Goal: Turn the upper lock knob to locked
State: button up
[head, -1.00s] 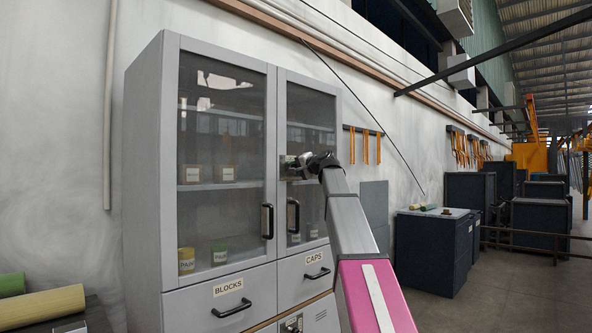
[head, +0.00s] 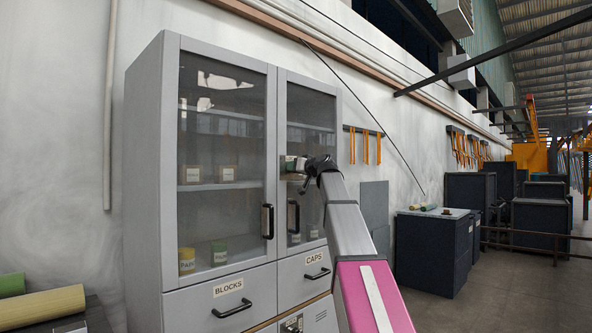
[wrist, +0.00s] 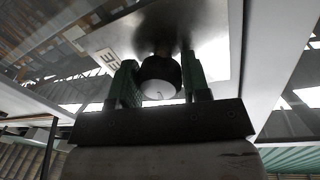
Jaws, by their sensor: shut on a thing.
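The upper lock knob (wrist: 158,90) is a dark round knob with a pale end face carrying a small dark mark. It sits on a shiny metal plate (wrist: 215,40) with a partly readable label on its left side. My gripper (wrist: 159,74) has its two green fingers on either side of the knob, shut on it. In the head view my gripper (head: 299,165) is at the right glass door of the grey cabinet (head: 147,180), near its left edge. There my gripper and wrist hide the knob, and its exact setting cannot be told.
Black door handles (head: 267,221) stick out just below my gripper. Open floor lies at the right, by dark cabinets (head: 432,250).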

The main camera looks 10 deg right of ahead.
jog(key=shift+n+t, duration=0.3)
jog(key=shift+n, duration=0.9)
jog(key=o, duration=0.9)
jog(key=shift+o, duration=0.2)
jog(key=v, duration=1)
jog(key=shift+s+d, duration=0.2)
jog(key=shift+s, duration=0.15)
